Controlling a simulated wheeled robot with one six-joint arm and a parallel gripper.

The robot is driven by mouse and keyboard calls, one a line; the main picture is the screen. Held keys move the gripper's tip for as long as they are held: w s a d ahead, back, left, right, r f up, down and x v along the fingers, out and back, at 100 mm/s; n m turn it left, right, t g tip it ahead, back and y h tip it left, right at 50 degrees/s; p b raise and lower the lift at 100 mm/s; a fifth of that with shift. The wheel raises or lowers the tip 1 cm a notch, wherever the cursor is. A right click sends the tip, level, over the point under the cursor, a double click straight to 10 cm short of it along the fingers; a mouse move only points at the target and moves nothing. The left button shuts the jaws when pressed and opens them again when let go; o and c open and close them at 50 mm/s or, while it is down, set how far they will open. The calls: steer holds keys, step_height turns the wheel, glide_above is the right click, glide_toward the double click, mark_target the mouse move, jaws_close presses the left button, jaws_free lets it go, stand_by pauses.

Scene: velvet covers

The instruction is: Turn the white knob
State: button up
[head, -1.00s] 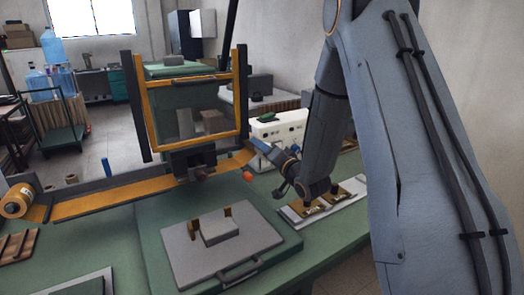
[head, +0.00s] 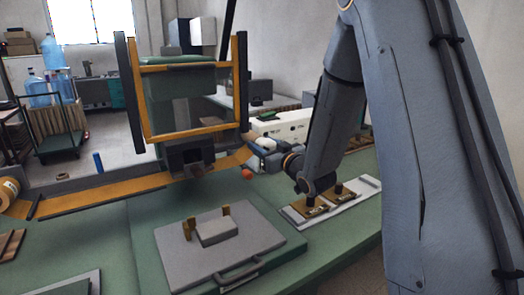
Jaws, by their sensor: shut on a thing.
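The white knob (head: 266,142) shows as a small pale round shape in front of the white box, partly hidden by my gripper. My gripper (head: 259,151) reaches left from the end of my dark wrist and is shut on the knob. The fingers are small and dark here, so their exact contact is hard to see. The white box (head: 292,126) stands behind my gripper on the green bench, with its lower right part hidden by my arm.
A red ball-like knob (head: 247,174) sits just below my gripper. An orange-framed guard (head: 190,138) stands left of it. A grey plate (head: 175,250) with a block (head: 218,232) lies in front. Brass fittings on a white strip (head: 350,200) lie below my arm.

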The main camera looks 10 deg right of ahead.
mark_target(269, 150)
steer(key=n+b, duration=0.4)
steer(key=n, duration=0.2)
steer(key=shift+f+b, duration=0.2)
steer(key=shift+b, duration=0.2)
steer(key=n+b, duration=0.4)
steer(key=n, duration=0.1)
steer(key=shift+n+b, duration=0.3)
steer(key=shift+n, duration=0.2)
steer(key=o, duration=1)
steer(key=shift+r, duration=0.1)
steer(key=shift+o, duration=0.2)
steer(key=shift+s, duration=0.15)
steer(key=v, duration=0.7)
steer(key=shift+s, duration=0.3)
